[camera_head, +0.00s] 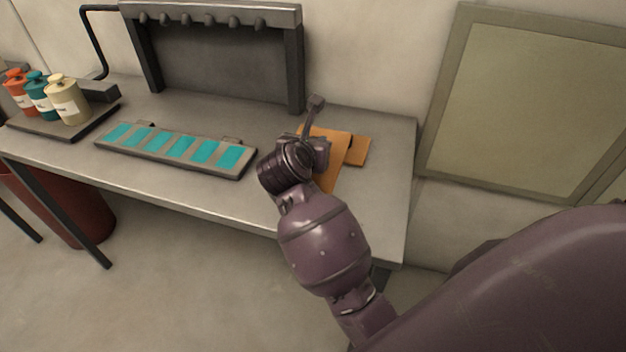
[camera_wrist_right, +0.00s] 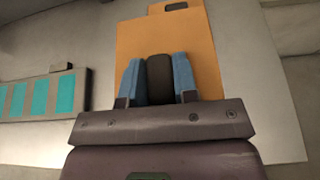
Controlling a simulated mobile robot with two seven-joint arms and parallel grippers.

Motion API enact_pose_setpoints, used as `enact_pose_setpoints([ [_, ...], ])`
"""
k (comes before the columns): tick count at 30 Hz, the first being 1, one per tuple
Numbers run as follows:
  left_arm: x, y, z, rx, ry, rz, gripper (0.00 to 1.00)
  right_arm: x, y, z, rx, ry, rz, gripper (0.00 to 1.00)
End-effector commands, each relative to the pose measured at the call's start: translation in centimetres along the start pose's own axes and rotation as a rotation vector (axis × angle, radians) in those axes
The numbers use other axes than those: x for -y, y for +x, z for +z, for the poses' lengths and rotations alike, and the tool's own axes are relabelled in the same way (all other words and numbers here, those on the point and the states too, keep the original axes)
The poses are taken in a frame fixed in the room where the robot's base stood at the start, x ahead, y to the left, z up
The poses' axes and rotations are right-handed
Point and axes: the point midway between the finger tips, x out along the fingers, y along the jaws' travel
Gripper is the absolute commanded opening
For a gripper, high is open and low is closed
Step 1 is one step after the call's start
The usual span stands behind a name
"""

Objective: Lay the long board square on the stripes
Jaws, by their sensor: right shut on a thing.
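An orange board (camera_head: 335,171) is at the right end of the grey table, partly hidden by my right arm. In the right wrist view the orange board (camera_wrist_right: 165,35) spreads beyond the fingers, with a dark slot in its far tab. My right gripper (camera_head: 320,150) is over it; its blue fingertips (camera_wrist_right: 158,78) are closed on a dark grip in front of the board. I cannot tell whether the board touches the table. A long grey strip with teal stripes (camera_head: 180,146) lies left of the gripper, and shows in the wrist view (camera_wrist_right: 42,95). My left gripper is not in view.
The grey table (camera_head: 350,225) has bare room around the strip. A dark rack (camera_head: 220,60) with several knobs stands at the back. Red, teal and cream bottles (camera_head: 68,100) stand on a dark tray at the left. A red bin (camera_head: 80,215) is below.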

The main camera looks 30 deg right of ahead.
Motion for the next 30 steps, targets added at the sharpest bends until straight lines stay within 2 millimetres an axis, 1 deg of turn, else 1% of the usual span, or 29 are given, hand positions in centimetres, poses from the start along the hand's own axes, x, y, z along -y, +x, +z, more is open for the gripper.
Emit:
enact_pose_setpoints([
  [1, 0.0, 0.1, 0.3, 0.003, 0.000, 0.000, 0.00, 0.0, 0.5, -1.3, -0.001, -0.007, -0.001, 0.01],
  [3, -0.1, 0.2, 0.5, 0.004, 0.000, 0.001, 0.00, 0.0, 1.1, -2.6, 0.000, -0.006, 0.000, 0.01],
  [6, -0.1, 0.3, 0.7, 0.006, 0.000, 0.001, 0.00, 0.0, 1.7, -4.2, -0.001, -0.005, 0.000, 0.01],
  [9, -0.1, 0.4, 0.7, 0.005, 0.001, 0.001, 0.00, 0.0, 2.1, -5.2, 0.000, -0.004, 0.001, 0.01],
  [14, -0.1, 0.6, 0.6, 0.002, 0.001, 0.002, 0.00, -0.1, 2.5, -5.9, 0.001, -0.001, 0.002, 0.01],
  [22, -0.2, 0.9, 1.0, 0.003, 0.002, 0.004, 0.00, 0.0, 3.8, -9.2, 0.000, -0.003, 0.000, 0.01],
  [25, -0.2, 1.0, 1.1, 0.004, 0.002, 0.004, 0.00, 0.0, 4.0, -9.6, 0.001, 0.000, 0.001, 0.01],
  [30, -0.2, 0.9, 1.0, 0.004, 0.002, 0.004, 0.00, -0.1, 4.0, -9.6, 0.001, 0.001, 0.002, 0.01],
])
